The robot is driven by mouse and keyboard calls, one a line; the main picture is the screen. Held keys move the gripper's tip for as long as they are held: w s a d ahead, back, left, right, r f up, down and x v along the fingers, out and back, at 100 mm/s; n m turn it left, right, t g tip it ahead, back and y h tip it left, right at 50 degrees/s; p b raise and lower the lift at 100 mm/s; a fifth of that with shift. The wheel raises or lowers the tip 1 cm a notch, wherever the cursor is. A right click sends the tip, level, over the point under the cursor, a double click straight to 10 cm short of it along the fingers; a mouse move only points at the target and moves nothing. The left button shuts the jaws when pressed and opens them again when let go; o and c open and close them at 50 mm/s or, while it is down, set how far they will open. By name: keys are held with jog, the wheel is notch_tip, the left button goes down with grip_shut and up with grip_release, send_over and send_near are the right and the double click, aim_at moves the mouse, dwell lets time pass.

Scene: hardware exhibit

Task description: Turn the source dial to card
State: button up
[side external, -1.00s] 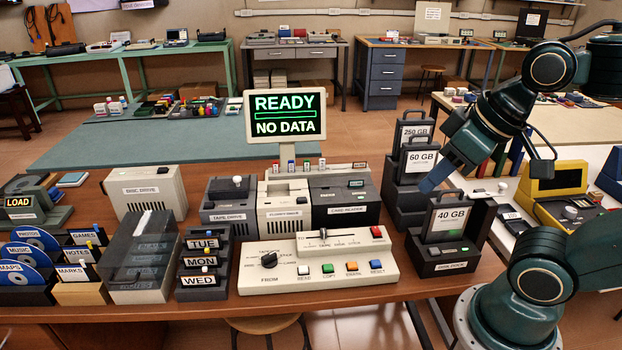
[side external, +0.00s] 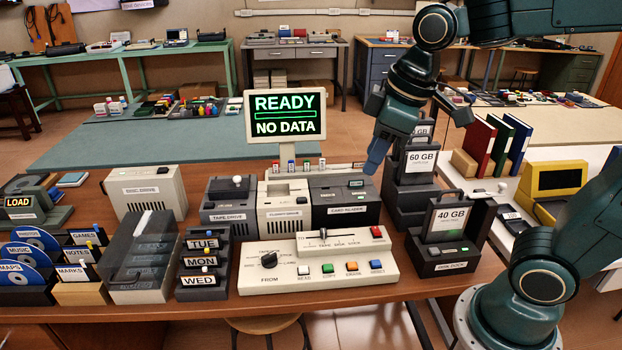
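The source dial is a black knob (side external: 269,259) at the left end of the cream control panel (side external: 300,282). The word FROM is printed below it. Small labels ring the knob, too small to read, so I cannot tell which one its pointer faces. A slider (side external: 323,235) and a row of coloured buttons share the panel. My gripper (side external: 378,160) hangs above and right of the panel, in front of the 60 GB drive and near the card reader (side external: 345,205). It touches nothing I can see. Its fingers point down and overlap, so their opening cannot be made out.
A monitor (side external: 285,116) reading READY, NO DATA stands behind the panel. The tape drive (side external: 230,205) and floppy drive (side external: 286,208) stand behind the panel too. The 40 GB drive (side external: 448,235) is to its right. Day-labelled cartridges (side external: 203,262) stand close to its left. Space above the panel is clear.

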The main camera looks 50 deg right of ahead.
jog(key=w+a+f+n+g, duration=0.1)
jog(key=w+a+f+n, duration=0.15)
jog(key=w, duration=0.35)
jog(key=w+a+f+n+g, duration=0.1)
jog(key=w+f+n, duration=0.2)
jog(key=w, duration=0.2)
jog(key=n+g, duration=0.2)
jog(key=n, duration=0.3)
send_over(269, 255)
notch_tip(269, 255, down, 9)
jog(key=shift+m, duration=0.25)
notch_tip(269, 255, down, 14)
jog(key=shift+r, duration=0.25)
grip_shut()
